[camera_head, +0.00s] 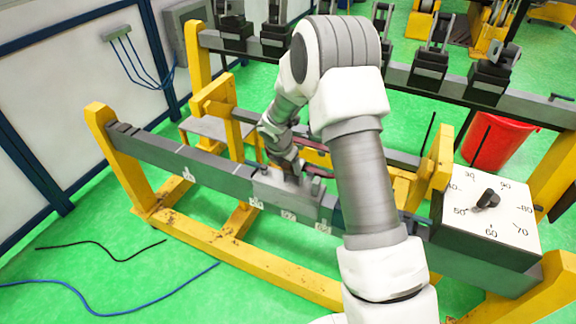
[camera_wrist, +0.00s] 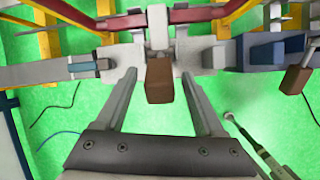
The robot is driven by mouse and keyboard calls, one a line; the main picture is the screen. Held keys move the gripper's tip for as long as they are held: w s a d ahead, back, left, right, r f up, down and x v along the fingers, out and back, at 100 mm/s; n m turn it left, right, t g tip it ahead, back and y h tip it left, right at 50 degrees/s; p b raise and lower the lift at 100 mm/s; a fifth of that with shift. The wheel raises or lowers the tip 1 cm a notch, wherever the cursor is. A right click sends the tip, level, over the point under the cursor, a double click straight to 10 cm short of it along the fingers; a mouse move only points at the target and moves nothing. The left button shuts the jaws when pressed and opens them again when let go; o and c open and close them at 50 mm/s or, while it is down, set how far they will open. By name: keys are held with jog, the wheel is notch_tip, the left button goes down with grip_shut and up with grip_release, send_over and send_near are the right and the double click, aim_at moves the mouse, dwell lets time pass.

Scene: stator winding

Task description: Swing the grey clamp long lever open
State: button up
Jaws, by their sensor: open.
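The grey clamp (camera_wrist: 190,55) sits on the long dark grey beam (camera_head: 145,145). A pale lever (camera_wrist: 158,28) with a brown block-shaped end (camera_wrist: 159,82) stands out from its middle in the wrist view and looks like the long lever. My gripper (camera_wrist: 160,76) is open, with one finger on each side of the brown end and a visible gap on both sides. In the head view my gripper (camera_head: 286,166) is at the clamp, and my arm hides much of that area. I cannot tell the lever's angle there.
Red bars (camera_wrist: 200,13) lie just behind the clamp. Another brown-ended lever (camera_wrist: 293,80) is to the right. A dial box (camera_head: 505,230) stands at the beam's right end. Yellow frame legs (camera_head: 120,150) and a rear beam with several dark clamps (camera_head: 430,65) surround the workspace.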

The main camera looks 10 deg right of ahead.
jog(key=shift+w+f, duration=0.1)
jog(key=shift+f, duration=0.25)
jog(key=shift+c, duration=0.2)
grip_shut()
dwell(1.1)
